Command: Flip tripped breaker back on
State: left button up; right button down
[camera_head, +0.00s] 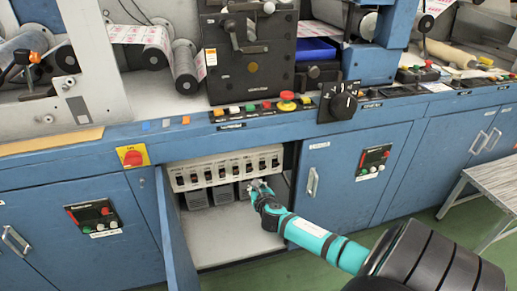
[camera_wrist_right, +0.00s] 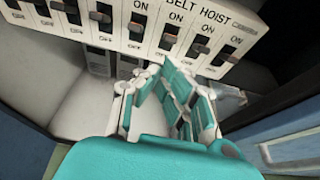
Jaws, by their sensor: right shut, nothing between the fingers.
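The breaker panel (camera_head: 228,169) is a pale strip with a row of dark switches, inside the open blue cabinet. In the right wrist view the panel (camera_wrist_right: 185,22) shows ON and OFF marks and the words BELT HOIST. I cannot tell for sure which breaker is tripped. My right gripper (camera_head: 259,185) is shut and empty, just below the right part of the panel. In the right wrist view its fingertips (camera_wrist_right: 160,70) lie below the panel's lower edge, and no contact with a switch shows. My left gripper is not in view.
The open cabinet door (camera_head: 172,235) stands left of the opening. The cabinet floor (camera_head: 230,240) is clear, with grey vented boxes (camera_head: 222,194) behind under the panel. A red emergency button (camera_head: 286,101) and a black rotary knob (camera_head: 343,104) sit on the ledge above.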

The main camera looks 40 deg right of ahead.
jog(key=v, duration=0.5)
dwell(0.5)
